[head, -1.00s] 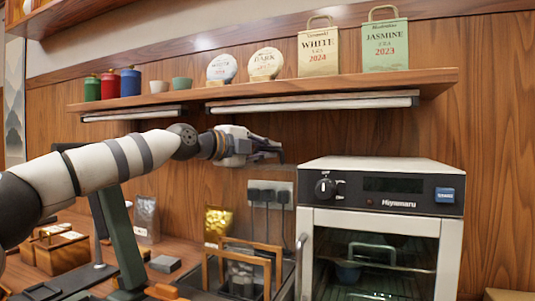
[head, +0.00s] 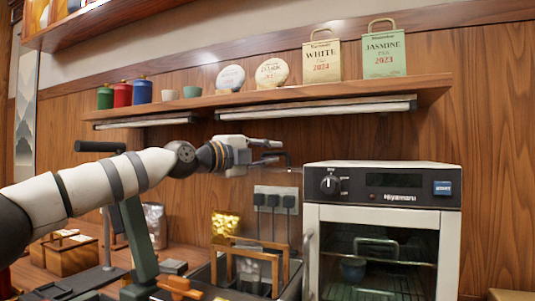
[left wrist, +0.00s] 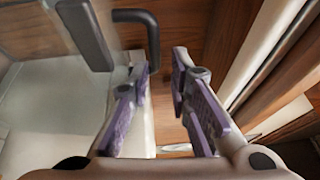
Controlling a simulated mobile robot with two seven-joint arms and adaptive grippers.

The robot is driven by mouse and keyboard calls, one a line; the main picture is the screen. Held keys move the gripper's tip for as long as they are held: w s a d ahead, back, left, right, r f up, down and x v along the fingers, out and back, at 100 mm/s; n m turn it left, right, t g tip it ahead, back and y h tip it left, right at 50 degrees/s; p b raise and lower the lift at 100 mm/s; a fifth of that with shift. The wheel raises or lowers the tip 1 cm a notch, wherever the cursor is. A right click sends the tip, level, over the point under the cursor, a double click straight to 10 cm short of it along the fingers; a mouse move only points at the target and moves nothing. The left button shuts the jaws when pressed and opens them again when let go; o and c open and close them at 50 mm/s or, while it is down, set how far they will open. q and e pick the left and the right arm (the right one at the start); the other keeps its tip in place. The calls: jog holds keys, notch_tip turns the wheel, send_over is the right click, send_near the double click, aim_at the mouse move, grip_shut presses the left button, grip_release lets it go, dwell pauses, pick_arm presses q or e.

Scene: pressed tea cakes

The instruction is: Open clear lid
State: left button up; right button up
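My left gripper (head: 272,152) is raised in front of the wood wall, under the shelf and left of the oven. Its fingers are apart and nothing shows between them. In the left wrist view the two purple-padded fingers (left wrist: 163,82) are also spread. A see-through panel, seemingly the clear lid (left wrist: 35,55), lies left of and partly behind the fingers. A dark bent handle (left wrist: 92,35) shows near it, beyond the left finger; contact cannot be told. In the head view the lid is too faint to make out clearly. My right gripper is not in view.
A white oven (head: 383,235) stands to the right. A shelf (head: 270,105) with tins, cups, tea cakes and bags runs above the gripper. Wooden-handled holders (head: 245,265) and a gold packet (head: 226,227) are below. Sockets with plugs (head: 275,202) are on the wall.

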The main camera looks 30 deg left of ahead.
pick_arm(q)
jog(key=shift+s+a, duration=0.2)
jog(key=shift+s, duration=0.15)
jog(key=v, duration=1.1)
jog(key=shift+s, duration=0.1)
